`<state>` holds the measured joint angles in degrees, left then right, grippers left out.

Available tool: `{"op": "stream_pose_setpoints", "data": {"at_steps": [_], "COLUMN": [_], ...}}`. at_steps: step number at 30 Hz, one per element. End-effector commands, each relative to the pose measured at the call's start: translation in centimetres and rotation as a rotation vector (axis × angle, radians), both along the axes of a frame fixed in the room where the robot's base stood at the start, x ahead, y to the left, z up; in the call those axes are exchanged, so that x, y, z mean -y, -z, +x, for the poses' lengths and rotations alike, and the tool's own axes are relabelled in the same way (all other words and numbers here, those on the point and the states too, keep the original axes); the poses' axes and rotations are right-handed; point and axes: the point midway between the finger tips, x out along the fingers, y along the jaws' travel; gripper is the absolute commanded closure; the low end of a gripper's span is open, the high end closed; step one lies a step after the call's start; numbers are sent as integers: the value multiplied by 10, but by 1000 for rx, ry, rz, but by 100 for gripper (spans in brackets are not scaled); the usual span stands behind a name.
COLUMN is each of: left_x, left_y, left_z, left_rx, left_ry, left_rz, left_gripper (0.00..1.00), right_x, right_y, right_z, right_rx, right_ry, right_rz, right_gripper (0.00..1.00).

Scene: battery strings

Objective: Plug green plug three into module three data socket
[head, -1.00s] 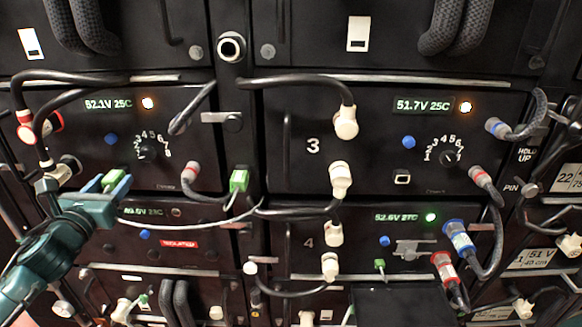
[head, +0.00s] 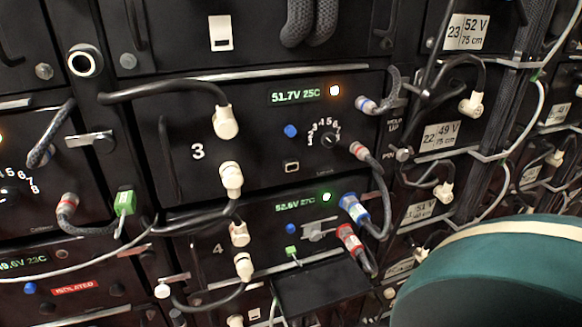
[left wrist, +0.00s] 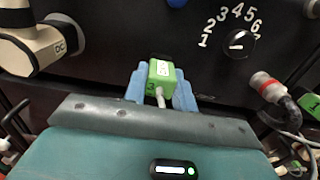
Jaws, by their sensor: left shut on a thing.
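My left gripper (left wrist: 160,95) is shut on a green plug marked 3 (left wrist: 159,80), with blue fingers on both sides of it and a pale cable coming off the plug's near side. The plug is in front of a black panel; whether it touches the panel is hidden. In the head view this gripper is out of frame. Module three (head: 250,185) stands in the middle of the head view with its number 3 at left. Its data socket (head: 292,167) is a small pale-rimmed rectangle below the blue knob, and it looks empty. My right gripper is not in view.
A numbered dial (left wrist: 238,44) and a red-banded connector (left wrist: 266,88) lie right of the held plug; a white connector (left wrist: 35,40) is at left. Another green plug (head: 124,201) hangs left of module three. A black shelf (head: 322,287) juts out below module four.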

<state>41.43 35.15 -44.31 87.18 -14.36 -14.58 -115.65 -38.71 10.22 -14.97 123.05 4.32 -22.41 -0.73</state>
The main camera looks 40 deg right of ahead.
Motion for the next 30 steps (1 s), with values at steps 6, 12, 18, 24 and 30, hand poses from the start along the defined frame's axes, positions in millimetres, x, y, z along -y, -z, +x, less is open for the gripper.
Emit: {"op": "stream_pose_setpoints", "data": {"at_steps": [6,12,18,24,30], "left_x": [-1,-3,-5,-6,-8], "left_y": [0,0,0,-1,0], "left_z": [-3,-7,-12,-17,-22], "left_rx": [-1,0,0,0,-1], "left_ry": [0,-1,0,0,0], "left_rz": [0,0,1,-1,1], "left_gripper": [100,100,100,100,100], "right_x": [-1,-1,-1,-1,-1], "right_y": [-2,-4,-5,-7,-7], "right_z": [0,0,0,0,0], "right_rx": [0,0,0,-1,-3], "right_ry": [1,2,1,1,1], "right_rz": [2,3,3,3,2], "right_gripper": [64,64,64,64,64]}}
